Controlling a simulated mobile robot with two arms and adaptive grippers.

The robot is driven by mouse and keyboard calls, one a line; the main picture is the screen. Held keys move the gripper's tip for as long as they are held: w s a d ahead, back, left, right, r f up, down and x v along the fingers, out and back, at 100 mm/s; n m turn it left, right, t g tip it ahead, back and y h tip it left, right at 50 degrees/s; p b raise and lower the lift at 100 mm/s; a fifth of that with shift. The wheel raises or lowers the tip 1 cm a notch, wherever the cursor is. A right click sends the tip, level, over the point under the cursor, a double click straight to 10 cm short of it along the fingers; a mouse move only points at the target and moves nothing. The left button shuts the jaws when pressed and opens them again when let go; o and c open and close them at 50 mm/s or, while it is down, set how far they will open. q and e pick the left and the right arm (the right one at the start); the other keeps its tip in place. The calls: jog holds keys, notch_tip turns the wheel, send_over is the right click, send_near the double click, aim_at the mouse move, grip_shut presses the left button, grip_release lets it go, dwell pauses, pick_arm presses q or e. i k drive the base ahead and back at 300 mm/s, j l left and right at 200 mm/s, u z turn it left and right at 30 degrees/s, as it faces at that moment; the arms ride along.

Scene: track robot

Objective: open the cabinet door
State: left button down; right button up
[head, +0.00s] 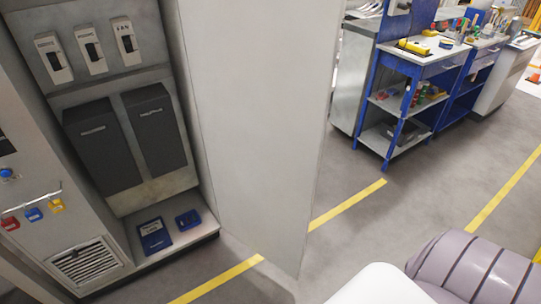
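The grey cabinet (53,217) stands at the left of the head view with its interior showing. Its door (255,110) is a tall plain light-grey panel, swung out from the cabinet on the right side of the opening. Inside are white switches (90,50), two dark grey boxes (128,138) on the back panel, and a blue booklet (154,235) with a small blue item (187,219) on the bottom shelf. Neither of my grippers shows in the view. No handle shows on the visible face of the door.
Yellow lines (345,205) run across the grey floor. The floor between the door and the bench is clear. Parts of my own body show at the lower right.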

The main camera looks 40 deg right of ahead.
aim_at(262, 72)
jog(key=l+u, duration=0.15)
jog(key=l, duration=0.3)
jog(key=l+u, duration=0.2)
jog(key=l, duration=0.25)
jog(key=l+u, duration=0.15)
jog(key=l, duration=0.3)
jog(key=k+l+u, duration=0.15)
jog(key=l, duration=0.3)
jog(key=k+l+u, duration=0.2)
jog(key=l, duration=0.2)
jog(key=l+u, duration=0.15)
jog(key=l, duration=0.3)
jog(key=k+l+u, duration=0.15)
jog(key=l, duration=0.25)
